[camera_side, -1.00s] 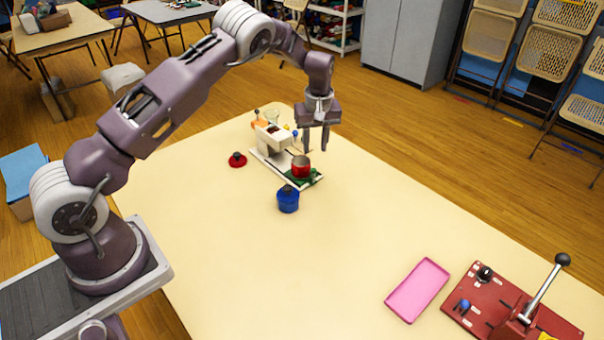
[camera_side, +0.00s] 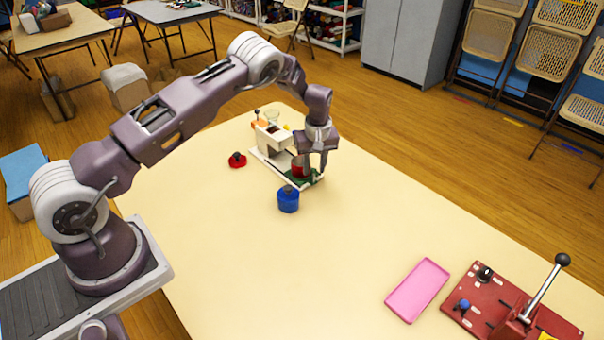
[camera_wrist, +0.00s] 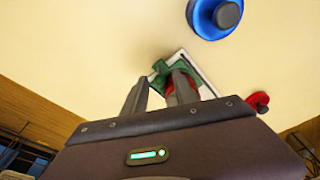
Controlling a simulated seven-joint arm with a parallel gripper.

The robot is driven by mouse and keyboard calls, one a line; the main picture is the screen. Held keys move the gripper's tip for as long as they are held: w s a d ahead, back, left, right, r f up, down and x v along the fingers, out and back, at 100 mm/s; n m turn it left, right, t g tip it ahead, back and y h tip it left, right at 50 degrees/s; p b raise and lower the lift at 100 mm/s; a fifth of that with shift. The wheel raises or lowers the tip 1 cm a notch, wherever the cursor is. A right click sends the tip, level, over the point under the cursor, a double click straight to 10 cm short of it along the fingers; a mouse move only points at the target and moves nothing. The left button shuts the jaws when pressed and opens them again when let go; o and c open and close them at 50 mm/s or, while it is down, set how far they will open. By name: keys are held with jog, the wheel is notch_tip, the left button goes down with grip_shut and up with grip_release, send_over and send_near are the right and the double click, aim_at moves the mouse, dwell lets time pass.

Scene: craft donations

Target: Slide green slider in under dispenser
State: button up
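The cream dispenser (camera_side: 272,139) stands on its white base (camera_side: 268,162) at the far part of the table. The green slider (camera_side: 293,181) is at the base's near end, out in front of the dispenser, with a red jar (camera_side: 298,172) on it. My gripper (camera_side: 314,172) points down at the slider end, its fingers apart; they partly hide the jar in the side view. In the wrist view, the green slider (camera_wrist: 158,68) shows beyond and between the fingertips, and red shows behind the right finger. Contact with the slider cannot be told.
A pink tray (camera_side: 418,290) and a red lever board (camera_side: 505,305) are at the near right. The middle of the table is clear.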

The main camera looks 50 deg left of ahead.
jog(key=shift+c, duration=0.4)
grip_shut()
jog(key=shift+a, duration=5.15)
jog(key=shift+o, duration=0.5)
grip_release()
notch_tip(320, 180, up, 8)
jog(key=shift+f, duration=0.2)
